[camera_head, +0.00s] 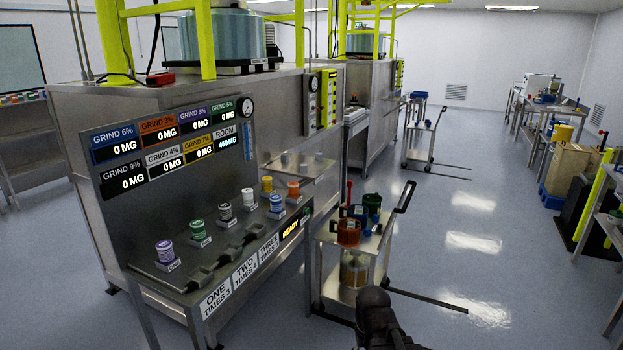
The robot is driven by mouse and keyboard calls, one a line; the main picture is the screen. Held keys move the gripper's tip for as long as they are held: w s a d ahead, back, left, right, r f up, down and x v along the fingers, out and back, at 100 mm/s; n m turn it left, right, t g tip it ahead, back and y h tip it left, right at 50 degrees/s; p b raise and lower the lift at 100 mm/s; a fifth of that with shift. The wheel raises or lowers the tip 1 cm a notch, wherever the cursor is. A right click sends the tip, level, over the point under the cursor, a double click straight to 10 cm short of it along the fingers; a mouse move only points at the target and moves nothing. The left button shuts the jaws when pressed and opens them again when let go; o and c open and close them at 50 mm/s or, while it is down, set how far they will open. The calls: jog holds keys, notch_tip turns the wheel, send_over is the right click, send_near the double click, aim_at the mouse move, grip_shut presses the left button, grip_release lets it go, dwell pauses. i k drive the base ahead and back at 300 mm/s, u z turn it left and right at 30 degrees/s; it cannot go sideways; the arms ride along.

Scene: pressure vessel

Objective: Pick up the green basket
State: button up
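A dark green basket-like container (372,203) stands at the back right of the top shelf of a metal cart (326,236), close to blue and orange-red containers. The containers in front partly hide it. My gripper (374,298) is a dark shape at the bottom, nearer to me than the cart and apart from the green container. I see it from behind, so its fingers cannot be made out.
An orange-red container (348,233) and a blue one (355,214) share the cart top. A clear container (354,271) is on its lower shelf. The machine console (190,282) with several coloured canisters stands left. Open floor (500,255) lies right.

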aim_at(373, 201)
jog(key=u, duration=0.1)
jog(key=i, duration=1.75)
jog(key=z, duration=0.3)
jog(key=i, duration=0.85)
jog(key=z, duration=0.5)
jog(key=i, duration=1.1)
jog(key=z, duration=0.3)
